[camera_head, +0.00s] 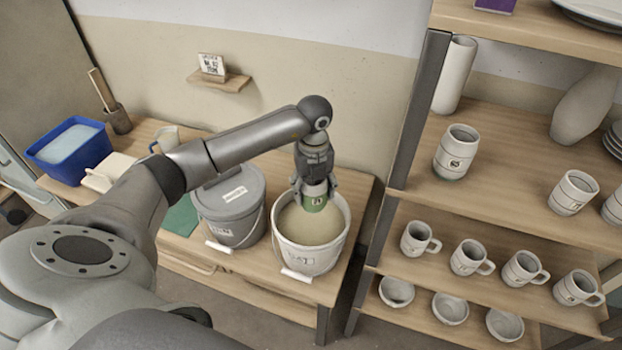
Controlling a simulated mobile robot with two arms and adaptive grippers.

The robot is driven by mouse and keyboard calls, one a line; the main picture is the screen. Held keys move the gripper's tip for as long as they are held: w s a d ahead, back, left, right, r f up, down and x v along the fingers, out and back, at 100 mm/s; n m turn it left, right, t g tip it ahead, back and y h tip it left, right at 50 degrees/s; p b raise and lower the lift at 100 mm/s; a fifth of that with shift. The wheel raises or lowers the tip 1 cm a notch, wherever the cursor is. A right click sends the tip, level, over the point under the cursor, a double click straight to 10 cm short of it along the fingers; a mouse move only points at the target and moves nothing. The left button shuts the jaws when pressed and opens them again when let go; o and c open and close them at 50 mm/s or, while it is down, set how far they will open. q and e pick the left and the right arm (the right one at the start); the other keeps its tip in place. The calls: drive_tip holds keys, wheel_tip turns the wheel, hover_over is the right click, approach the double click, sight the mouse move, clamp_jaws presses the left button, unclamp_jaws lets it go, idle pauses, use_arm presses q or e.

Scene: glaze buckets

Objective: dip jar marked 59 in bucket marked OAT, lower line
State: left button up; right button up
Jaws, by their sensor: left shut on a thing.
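My left gripper (316,183) points down and is shut on a small jar. The jar (315,203) is upright, with a pale upper part and a green lower part; its mark is too small to read for sure. It is over the open bucket (306,262), inside the rim's outline. This bucket is pale and holds beige glaze (309,228); its front label is not clearly legible. I cannot tell whether the jar's base touches the glaze. My right gripper is not in view.
A lidded grey bucket (232,214) stands close left of the open one. A blue tub (70,152) and a pitcher (165,140) are further left. On the right, a shelf rack (500,230) holds jars and mugs. A small wall ledge (222,83) bears a card.

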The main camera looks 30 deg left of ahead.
sight(311, 200)
use_arm(q)
drive_tip(key=shift+w+a+n, duration=0.15)
drive_tip(key=shift+a+n, duration=0.3)
drive_tip(key=shift+n, duration=0.45)
drive_tip(key=shift+f, duration=0.25)
wheel_tip(311, 200, down, 4)
drive_tip(key=b, duration=0.2)
drive_tip(key=shift+r+b, duration=0.2)
drive_tip(key=shift+b, duration=0.2)
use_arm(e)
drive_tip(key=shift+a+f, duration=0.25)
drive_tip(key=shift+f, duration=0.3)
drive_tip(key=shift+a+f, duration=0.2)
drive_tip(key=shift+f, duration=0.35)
use_arm(q)
drive_tip(key=shift+f+b, duration=0.4)
drive_tip(key=shift+f, duration=0.15)
wheel_tip(311, 200, down, 3)
drive_tip(key=shift+r+b, duration=0.1)
drive_tip(key=shift+b, duration=0.85)
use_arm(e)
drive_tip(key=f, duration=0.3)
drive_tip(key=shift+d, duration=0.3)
